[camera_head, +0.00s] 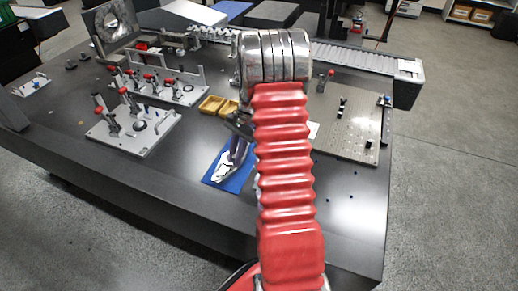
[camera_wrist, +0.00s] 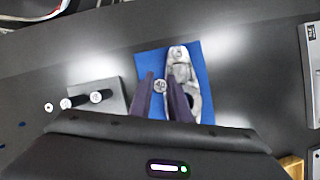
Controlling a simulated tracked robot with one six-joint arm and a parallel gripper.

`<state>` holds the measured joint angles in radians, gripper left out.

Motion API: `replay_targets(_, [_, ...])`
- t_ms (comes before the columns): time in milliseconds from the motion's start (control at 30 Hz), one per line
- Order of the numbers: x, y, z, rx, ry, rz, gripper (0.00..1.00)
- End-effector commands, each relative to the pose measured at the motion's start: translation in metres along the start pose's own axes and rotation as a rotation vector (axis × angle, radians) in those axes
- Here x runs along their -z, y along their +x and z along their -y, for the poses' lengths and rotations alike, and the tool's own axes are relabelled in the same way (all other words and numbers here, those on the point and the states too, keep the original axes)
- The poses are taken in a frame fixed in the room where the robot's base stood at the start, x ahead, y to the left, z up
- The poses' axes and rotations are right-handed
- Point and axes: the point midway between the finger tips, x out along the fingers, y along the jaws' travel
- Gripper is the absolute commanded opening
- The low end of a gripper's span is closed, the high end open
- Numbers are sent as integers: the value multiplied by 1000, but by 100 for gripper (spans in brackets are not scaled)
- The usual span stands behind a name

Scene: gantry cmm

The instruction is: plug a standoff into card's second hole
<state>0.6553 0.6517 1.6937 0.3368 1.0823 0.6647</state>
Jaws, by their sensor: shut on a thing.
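My gripper (camera_wrist: 160,79) has two dark fingers in the wrist view, closed on a small, round, light-topped piece that looks like a standoff (camera_wrist: 160,87). They are over a blue mat (camera_wrist: 150,60). In the head view my arm hides most of the gripper. Another peg (camera_wrist: 66,103) and a pale disc (camera_wrist: 49,107) lie farther left. I cannot make out the card's holes.
A silvery metal part (camera_wrist: 180,62) lies on the mat (camera_head: 242,181), close to the fingers. The table's front edge is clear.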

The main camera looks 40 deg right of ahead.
Motion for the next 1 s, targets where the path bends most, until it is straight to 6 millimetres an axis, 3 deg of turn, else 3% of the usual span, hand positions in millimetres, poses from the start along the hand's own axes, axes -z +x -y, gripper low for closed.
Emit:
replay_targets(400, [-96, 65, 44, -252, -605, 1, 0])
replay_targets(800, [-184, 122, 60, -482, -1160, 1, 0])
replay_targets(1000, [-214, 141, 62, -562, -1357, 1, 0])
